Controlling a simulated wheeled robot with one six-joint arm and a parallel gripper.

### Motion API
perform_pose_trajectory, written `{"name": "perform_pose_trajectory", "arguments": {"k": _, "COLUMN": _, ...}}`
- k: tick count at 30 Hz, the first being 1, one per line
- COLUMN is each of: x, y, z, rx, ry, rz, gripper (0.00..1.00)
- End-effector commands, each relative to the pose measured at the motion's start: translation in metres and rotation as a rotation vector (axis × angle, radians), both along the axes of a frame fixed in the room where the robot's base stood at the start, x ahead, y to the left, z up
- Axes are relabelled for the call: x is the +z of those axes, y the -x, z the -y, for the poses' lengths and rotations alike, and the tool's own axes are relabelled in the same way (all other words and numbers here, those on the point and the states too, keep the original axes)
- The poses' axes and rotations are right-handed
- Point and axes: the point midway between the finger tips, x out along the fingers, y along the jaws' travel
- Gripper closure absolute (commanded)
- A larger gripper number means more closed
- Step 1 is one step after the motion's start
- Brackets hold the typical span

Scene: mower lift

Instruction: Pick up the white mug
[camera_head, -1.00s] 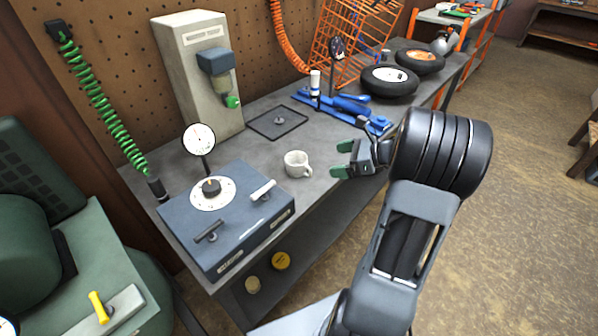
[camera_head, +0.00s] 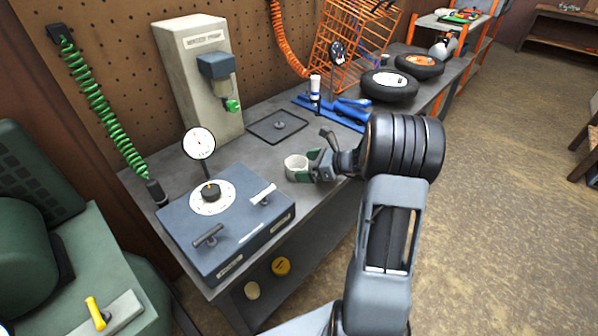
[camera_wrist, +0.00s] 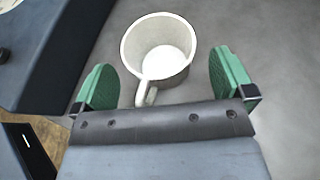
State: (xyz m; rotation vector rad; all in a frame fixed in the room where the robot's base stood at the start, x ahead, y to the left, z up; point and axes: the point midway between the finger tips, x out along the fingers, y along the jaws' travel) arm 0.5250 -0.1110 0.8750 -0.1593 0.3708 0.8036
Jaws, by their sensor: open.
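The white mug (camera_head: 294,168) stands upright on the grey workbench, beside the blue control box. In the wrist view the mug (camera_wrist: 159,48) shows its open top, with its handle pointing toward my gripper. My gripper (camera_head: 305,168) is open at the mug, and its green pads partly hide the mug in the head view. In the wrist view the two green fingers (camera_wrist: 164,80) stand apart on either side of the mug's near part and handle. Gaps show between each pad and the mug.
The blue control box (camera_head: 228,222) with a dial gauge (camera_head: 199,143) stands left of the mug. A dark square tray (camera_head: 279,126) lies behind it. A blue tool (camera_head: 345,112) and black wheels (camera_head: 388,86) lie farther right. Bare bench (camera_head: 262,157) surrounds the mug.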

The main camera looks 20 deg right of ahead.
Motion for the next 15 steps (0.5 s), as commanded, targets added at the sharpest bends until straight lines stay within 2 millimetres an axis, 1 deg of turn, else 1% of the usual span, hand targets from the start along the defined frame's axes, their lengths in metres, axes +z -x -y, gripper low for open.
{"name": "perform_pose_trajectory", "arguments": {"k": 4, "x": -0.0050, "y": -0.0086, "z": -0.0094, "rx": 0.001, "ry": 0.000, "rz": 0.000, "gripper": 0.00}}
{"name": "perform_pose_trajectory", "arguments": {"k": 13, "x": -0.0061, "y": -0.0105, "z": -0.0111, "rx": -0.001, "ry": 0.000, "rz": 0.000, "gripper": 0.00}}
{"name": "perform_pose_trajectory", "arguments": {"k": 15, "x": -0.0061, "y": -0.0104, "z": -0.0110, "rx": -0.001, "ry": 0.001, "rz": 0.000, "gripper": 0.07}}
